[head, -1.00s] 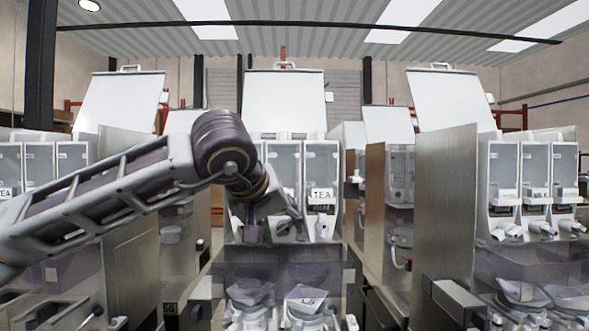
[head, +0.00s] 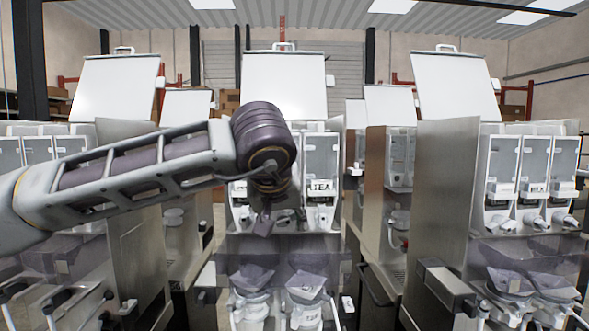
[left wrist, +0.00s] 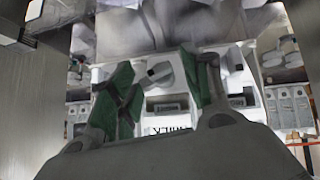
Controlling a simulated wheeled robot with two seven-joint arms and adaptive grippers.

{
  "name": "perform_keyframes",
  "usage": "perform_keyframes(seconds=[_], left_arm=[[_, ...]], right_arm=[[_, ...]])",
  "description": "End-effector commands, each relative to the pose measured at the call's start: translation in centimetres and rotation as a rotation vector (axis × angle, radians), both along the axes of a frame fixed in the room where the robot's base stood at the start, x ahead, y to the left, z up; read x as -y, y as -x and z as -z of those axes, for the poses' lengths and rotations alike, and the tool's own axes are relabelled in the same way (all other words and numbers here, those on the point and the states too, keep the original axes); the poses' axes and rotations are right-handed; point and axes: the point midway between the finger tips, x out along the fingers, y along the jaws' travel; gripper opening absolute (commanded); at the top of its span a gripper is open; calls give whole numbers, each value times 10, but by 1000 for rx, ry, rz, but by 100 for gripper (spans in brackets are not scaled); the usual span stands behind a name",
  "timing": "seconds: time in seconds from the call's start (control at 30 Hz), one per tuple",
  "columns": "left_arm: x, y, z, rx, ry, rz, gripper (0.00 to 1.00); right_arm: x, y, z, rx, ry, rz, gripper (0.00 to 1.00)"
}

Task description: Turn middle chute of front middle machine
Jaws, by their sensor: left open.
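The front middle machine (head: 284,82) faces me with its white lid raised. Its right canister (head: 320,160) carries a TEA label, and a white chute (head: 322,217) sits below that canister. My left arm covers the middle of the row in the head view. My left gripper (head: 263,222) is in front of the chutes there, its fingers small and dark. In the left wrist view, the open gripper's green pads (left wrist: 160,92) stand apart on both sides of a grey chute (left wrist: 160,72) by the MILK label (left wrist: 170,131). I cannot tell whether they touch it. My right gripper is out of view.
Similar machines flank this one, at the left (head: 118,88) and right (head: 455,85), with metal side panels. Clear guards and mixing bowls (head: 305,283) sit below the chutes. Narrow gaps separate the machines.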

Motion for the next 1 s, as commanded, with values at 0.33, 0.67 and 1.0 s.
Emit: perform_keyframes(seconds=[0.33, 0.67, 1.0], left_arm=[[3, 0, -3, 1, -110, 0, 48], [5, 0, -3, 0, -216, 1, 48], [8, 9, -10, 3, -290, 3, 48]], right_arm=[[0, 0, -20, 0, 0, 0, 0], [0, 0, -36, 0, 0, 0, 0], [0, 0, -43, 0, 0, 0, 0]])
